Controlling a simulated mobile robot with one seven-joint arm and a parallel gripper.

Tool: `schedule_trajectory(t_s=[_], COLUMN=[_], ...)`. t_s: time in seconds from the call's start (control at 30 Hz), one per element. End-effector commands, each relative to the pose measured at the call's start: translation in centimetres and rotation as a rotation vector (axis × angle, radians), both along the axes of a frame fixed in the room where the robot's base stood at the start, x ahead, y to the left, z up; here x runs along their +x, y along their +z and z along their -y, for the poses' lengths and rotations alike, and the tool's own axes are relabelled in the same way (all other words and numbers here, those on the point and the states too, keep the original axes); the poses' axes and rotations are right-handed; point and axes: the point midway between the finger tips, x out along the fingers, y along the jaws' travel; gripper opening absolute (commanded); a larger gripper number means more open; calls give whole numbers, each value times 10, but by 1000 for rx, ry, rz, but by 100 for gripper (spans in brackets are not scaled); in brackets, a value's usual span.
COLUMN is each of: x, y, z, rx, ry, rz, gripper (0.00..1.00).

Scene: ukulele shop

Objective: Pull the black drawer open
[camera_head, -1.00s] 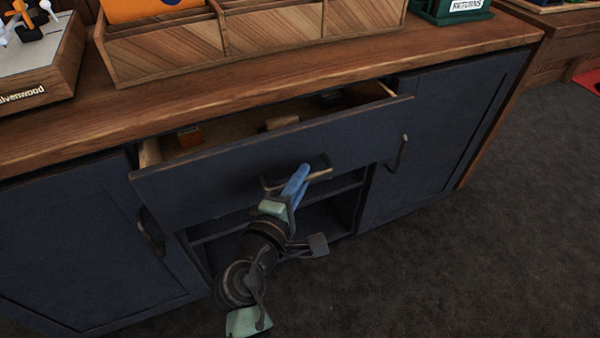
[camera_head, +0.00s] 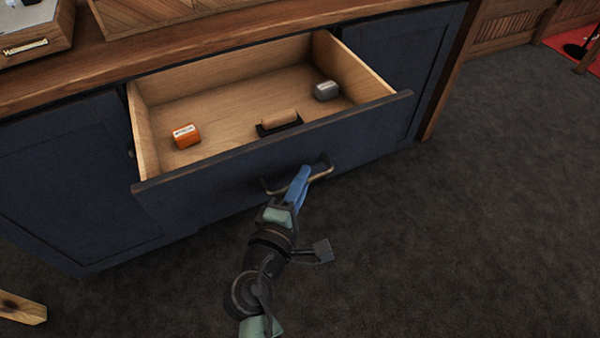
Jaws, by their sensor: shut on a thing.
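The drawer (camera_head: 210,188) has a dark blue-black front and a light wooden inside. It stands well out from the counter, and its inside is in plain view. A bar handle (camera_head: 321,174) is on the middle of its front. My gripper (camera_head: 300,178) is shut on this handle, with its blue fingers around the bar. The fingertips partly hide the handle's middle.
In the drawer lie an orange box (camera_head: 186,136), a dark block with a wooden grip (camera_head: 279,122) and a grey box (camera_head: 326,90). The wooden countertop (camera_head: 180,45) is above. Dark carpet (camera_head: 450,240) lies clear in front and to the right.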

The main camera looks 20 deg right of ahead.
Motion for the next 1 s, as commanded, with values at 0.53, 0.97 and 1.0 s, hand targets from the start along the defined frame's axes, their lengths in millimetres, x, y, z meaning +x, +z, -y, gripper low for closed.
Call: schedule_trajectory(t_s=[0.53, 0.97, 1.0], x=[-2, -3, -4], y=[1, 1, 1], z=[-1, -1, -2], rx=[-1, 0, 0], ry=[3, 1, 2], rz=[1, 1, 1], gripper=[20, 45, 45])
